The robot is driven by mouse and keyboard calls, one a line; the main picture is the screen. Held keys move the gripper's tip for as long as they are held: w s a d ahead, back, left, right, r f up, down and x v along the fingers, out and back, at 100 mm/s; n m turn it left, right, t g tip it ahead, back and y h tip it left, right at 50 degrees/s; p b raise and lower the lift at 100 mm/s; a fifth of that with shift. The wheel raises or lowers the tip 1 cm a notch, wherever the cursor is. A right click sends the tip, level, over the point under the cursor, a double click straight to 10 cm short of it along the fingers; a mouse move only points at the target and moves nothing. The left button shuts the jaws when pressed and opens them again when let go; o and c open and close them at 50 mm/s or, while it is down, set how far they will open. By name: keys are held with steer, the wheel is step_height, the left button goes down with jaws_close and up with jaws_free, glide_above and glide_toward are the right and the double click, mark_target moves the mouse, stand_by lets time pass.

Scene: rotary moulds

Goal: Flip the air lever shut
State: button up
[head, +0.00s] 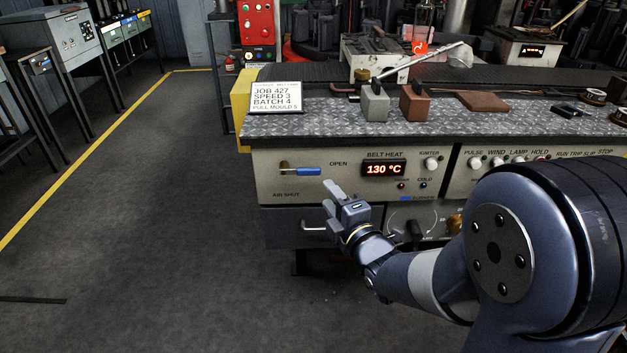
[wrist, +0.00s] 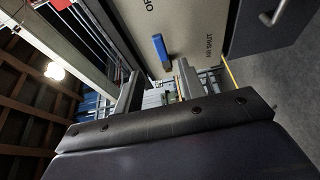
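The air lever (head: 306,171) has a blue handle and a brass pivot at its left end. It lies about level on the cream front panel, its blue end pointing right toward the OPEN label (head: 338,164). The AIR SHUT label (head: 286,195) is below the pivot. My gripper (head: 328,196) is just below and right of the lever, in front of the panel. Its two fingers are apart with nothing between them. In the wrist view the blue handle (wrist: 161,49) shows beyond the open fingertips (wrist: 158,70); I see no contact.
A heat display (head: 384,169) and knobs are to the right on the panel. A drawer handle (head: 314,229) sits below the lever. The bench top (head: 330,125) overhangs the panel and carries a job card (head: 277,97) and mould blocks. The floor to the left is clear.

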mark_target(312, 173)
steer(key=x, duration=0.9)
steer(key=shift+a, duration=0.1)
steer(key=shift+c, duration=0.6)
jaws_close()
